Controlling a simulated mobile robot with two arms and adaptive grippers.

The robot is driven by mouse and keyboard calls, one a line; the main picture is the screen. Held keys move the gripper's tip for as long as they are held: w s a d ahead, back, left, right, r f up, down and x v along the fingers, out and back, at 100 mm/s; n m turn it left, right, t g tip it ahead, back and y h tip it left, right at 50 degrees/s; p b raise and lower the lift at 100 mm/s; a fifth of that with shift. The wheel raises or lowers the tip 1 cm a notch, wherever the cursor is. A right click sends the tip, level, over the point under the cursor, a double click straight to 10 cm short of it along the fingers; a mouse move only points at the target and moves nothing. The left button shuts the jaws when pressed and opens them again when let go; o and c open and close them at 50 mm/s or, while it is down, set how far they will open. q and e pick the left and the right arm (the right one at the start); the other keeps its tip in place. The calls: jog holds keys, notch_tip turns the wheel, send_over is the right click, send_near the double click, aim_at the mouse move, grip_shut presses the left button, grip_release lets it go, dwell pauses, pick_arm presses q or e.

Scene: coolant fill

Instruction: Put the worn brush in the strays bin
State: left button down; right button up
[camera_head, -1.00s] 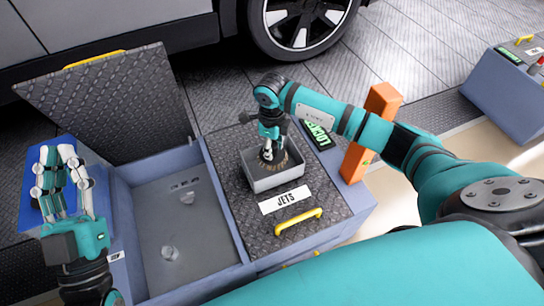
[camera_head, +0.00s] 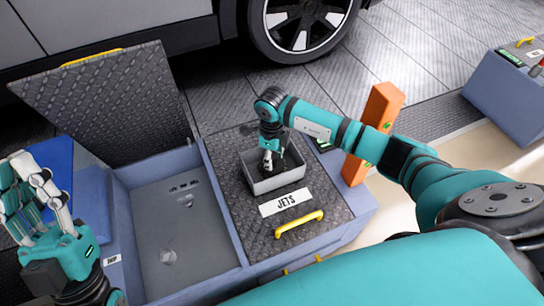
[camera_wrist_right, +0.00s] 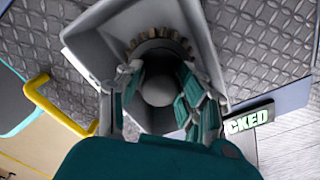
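The worn brush (camera_wrist_right: 158,88) is inside the small grey bin (camera_head: 282,184), with its round grey knob towards the wrist camera and its tan bristles showing at the far rim. The bin stands on the lid marked JETS and also shows in the right wrist view (camera_wrist_right: 88,52). My right gripper (camera_head: 268,160) reaches down into the bin. In the right wrist view its fingers (camera_wrist_right: 160,95) are spread on both sides of the knob and look open. In the head view the gripper mostly hides the brush. My left gripper (camera_head: 35,195) is open and empty at the left edge.
The open grey compartment (camera_head: 180,245) beside the JETS lid has its raised lid (camera_head: 105,105) behind it. A yellow handle (camera_head: 300,224) is in front of the bin. An orange post (camera_head: 375,130) stands near my right arm. A car wheel (camera_head: 303,25) is behind.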

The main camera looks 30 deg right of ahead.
jog(key=o, duration=0.3)
jog(key=shift+o, duration=0.2)
